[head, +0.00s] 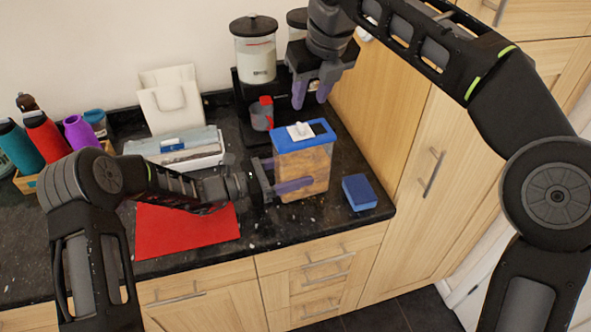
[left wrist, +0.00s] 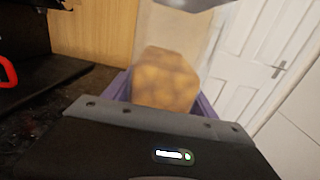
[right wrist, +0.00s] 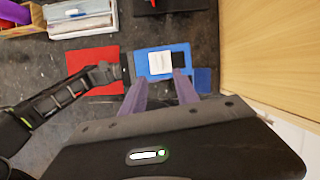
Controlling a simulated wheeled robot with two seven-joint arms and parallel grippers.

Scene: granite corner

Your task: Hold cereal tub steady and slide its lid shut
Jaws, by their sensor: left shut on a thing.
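The clear cereal tub (head: 308,168) stands upright on the dark counter, partly filled with tan cereal. Its blue lid (head: 322,131) carries a white sliding piece (head: 300,131). In the right wrist view, the white piece (right wrist: 160,63) sits beside a dark opening (right wrist: 179,60) in the lid. My left gripper (head: 282,178) is shut on the tub from the left, its purple fingers along the sides; the left wrist view shows the cereal (left wrist: 165,80) between them. My right gripper (head: 312,95) hangs above and behind the lid, fingers apart, empty and touching nothing.
A blue sponge (head: 358,192) lies right of the tub. A red mat (head: 188,230) lies at the left front. Behind stand a cereal dispenser (head: 255,55) and a grey-and-red cup (head: 262,115). A wooden cabinet (head: 385,120) borders the counter's right side.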

